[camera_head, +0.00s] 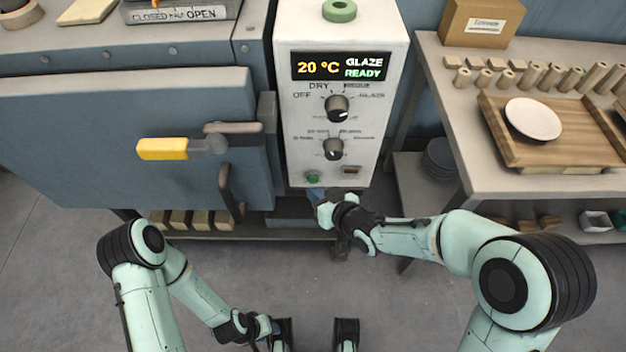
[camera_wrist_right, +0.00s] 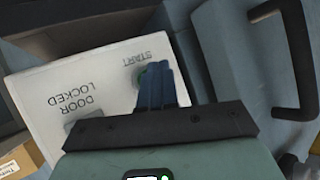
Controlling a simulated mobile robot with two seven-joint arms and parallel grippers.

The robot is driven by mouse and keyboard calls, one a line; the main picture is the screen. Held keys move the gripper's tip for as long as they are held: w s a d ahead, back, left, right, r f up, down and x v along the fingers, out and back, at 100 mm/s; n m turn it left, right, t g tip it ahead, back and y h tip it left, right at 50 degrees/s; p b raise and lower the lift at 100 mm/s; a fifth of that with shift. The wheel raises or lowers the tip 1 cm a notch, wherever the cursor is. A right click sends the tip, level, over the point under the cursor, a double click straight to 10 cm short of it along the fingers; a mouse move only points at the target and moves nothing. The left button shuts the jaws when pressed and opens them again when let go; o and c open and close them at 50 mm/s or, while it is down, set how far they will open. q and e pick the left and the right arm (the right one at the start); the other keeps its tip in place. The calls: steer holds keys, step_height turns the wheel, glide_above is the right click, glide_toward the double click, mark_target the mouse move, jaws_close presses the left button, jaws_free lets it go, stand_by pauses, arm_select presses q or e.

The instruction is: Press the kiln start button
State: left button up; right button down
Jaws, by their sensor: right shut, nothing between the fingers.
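The white kiln control box (camera_head: 340,90) stands in the middle of the head view. Its green start button (camera_head: 313,178) sits low on the front, at the left. My right gripper (camera_head: 316,196) is just below the button, its blue fingers shut and empty.
The display (camera_head: 342,67) reads 20 °C, GLAZE READY. The blue kiln door (camera_head: 90,140) with a yellow handle (camera_head: 163,149) is at left. A DOOR LOCKED panel marking (camera_wrist_right: 80,95) shows in the wrist view. A table (camera_head: 455,130) with a wooden tray (camera_head: 565,150) stands at right.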

steer(key=shift+w, duration=0.1)
stand_by(0.3)
steer(key=shift+w, duration=0.3)
steer(key=shift+w+b, duration=0.3)
steer(key=shift+w, duration=0.25)
stand_by(0.6)
steer(key=shift+s, duration=0.95)
steer(key=shift+s+f+b, duration=0.1)
steer(key=shift+s+b, duration=0.3)
steer(key=shift+s, duration=2.1)
